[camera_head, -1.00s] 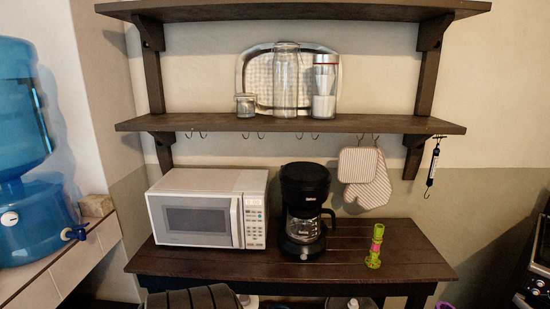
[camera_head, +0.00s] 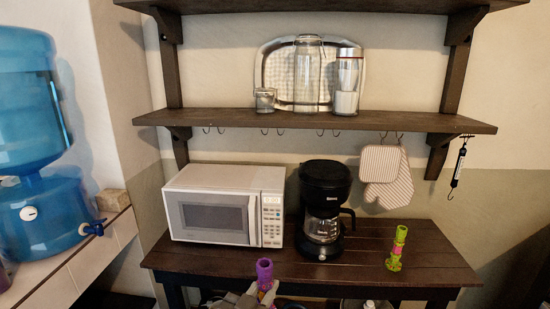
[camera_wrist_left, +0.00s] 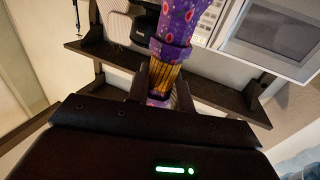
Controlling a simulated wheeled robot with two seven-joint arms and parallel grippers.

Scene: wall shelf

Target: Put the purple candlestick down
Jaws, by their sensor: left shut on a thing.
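The purple candlestick (camera_head: 265,270) stands up at the bottom centre of the head view, in front of the dark wooden table's front edge. My left gripper (camera_head: 258,294) is shut on its lower part, partly cut off by the frame's bottom. In the left wrist view the candlestick (camera_wrist_left: 177,32), purple with pink spots and a yellow-brown band, is between the fingers of my left gripper (camera_wrist_left: 163,84). Its base is mostly hidden by the gripper. My right gripper is not in view.
The dark table (camera_head: 365,258) holds a white microwave (camera_head: 226,206), a black coffee maker (camera_head: 323,210) and a green candlestick (camera_head: 397,248). Table top is bare between the coffee maker and the green candlestick. Above, the wall shelf (camera_head: 420,123) carries glass jars and a tray (camera_head: 268,70).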

